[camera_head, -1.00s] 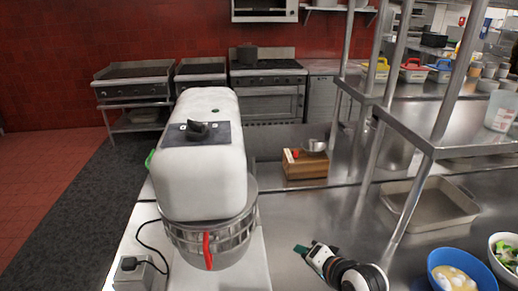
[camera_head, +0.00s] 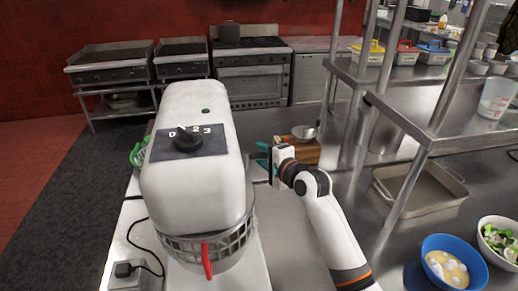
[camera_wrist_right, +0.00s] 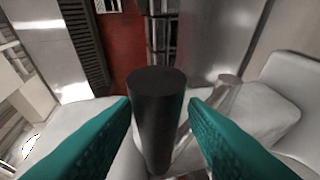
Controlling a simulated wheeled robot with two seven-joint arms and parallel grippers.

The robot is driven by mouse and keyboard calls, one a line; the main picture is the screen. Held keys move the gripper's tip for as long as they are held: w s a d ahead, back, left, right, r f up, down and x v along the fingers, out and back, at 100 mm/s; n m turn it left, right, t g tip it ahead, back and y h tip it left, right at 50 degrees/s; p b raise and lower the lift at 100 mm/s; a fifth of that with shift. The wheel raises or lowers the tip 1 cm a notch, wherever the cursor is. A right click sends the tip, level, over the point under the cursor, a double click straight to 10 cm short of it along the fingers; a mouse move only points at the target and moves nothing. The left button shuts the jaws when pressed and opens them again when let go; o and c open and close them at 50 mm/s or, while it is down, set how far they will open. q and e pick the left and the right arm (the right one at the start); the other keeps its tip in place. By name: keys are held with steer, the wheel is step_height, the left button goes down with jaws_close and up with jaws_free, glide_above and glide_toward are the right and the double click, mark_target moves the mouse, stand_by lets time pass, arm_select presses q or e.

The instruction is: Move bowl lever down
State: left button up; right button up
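The white stand mixer (camera_head: 190,115) stands on the counter, with a wire guard (camera_head: 200,248) and a metal bowl below its head. A red handle (camera_head: 207,262) sticks out at the guard's front. My right gripper (camera_head: 262,158) is at the right side of the mixer head, its teal fingers partly hidden. In the right wrist view, a black cylindrical lever (camera_wrist_right: 157,115) stands between the two teal fingers (camera_wrist_right: 158,112). The fingers are apart, with a narrow gap on each side of the lever. In the head view the lever is hidden. My left gripper is out of view.
A wooden block (camera_head: 305,150) with a small metal bowl (camera_head: 304,132) is behind my right gripper. A metal shelf post and a tray (camera_head: 425,205) are to the right. A blue bowl (camera_head: 452,262) and a salad bowl (camera_head: 499,242) stand front right.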

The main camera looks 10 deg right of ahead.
steer(key=shift+w+a, duration=0.25)
steer(key=shift+w, duration=0.4)
steer(key=shift+w+f, duration=0.1)
steer(key=shift+w, duration=0.05)
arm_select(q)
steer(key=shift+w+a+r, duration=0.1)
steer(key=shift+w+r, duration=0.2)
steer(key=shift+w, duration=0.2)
arm_select(e)
jaws_close()
